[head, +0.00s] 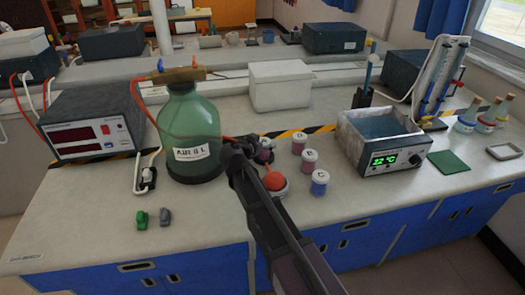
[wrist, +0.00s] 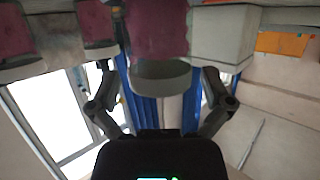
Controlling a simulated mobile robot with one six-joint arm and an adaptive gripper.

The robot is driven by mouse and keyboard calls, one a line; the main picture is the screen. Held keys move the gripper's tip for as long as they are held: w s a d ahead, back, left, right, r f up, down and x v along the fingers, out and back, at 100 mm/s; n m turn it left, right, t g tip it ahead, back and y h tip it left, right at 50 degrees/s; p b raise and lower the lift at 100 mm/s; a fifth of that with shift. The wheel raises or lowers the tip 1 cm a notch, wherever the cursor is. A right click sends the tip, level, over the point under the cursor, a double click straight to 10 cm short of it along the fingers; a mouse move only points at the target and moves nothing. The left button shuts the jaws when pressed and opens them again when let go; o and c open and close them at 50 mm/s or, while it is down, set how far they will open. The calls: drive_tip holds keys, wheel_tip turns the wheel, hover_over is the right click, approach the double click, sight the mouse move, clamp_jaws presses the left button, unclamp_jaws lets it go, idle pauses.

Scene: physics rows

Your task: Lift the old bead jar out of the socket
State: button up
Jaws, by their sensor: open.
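My gripper (head: 248,146) is over the bench, beside the small bead jars. In the wrist view my gripper (wrist: 160,78) has its two fingers spread apart. A jar with dark pink contents and a grey end (wrist: 158,35) shows between and beyond them; I cannot tell if they touch it. In the head view a pink jar (head: 265,150) is partly hidden behind my gripper. White-lidded jars marked D (head: 297,146), B (head: 308,161) and C (head: 319,183) stand to its right. C has blue contents. I cannot make out a socket or which jar is the old one.
A large green bottle (head: 189,130) stands close left of my gripper. A red-orange round thing (head: 275,181) sits beside my arm. A water bath (head: 382,138) stands to the right, a meter box (head: 92,124) far left. The front left bench is mostly clear, with two small blocks (head: 153,218).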

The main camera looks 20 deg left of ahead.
sight(263, 141)
drive_tip(key=shift+c, duration=0.2)
drive_tip(key=c, duration=1.1)
drive_tip(key=shift+r, duration=0.15)
wheel_tip(263, 141, up, 4)
drive_tip(key=p, duration=0.4)
drive_tip(key=s+p, duration=0.1)
drive_tip(key=s, duration=1.5)
drive_tip(key=shift+r, duration=0.35)
drive_tip(key=shift+a, duration=0.1)
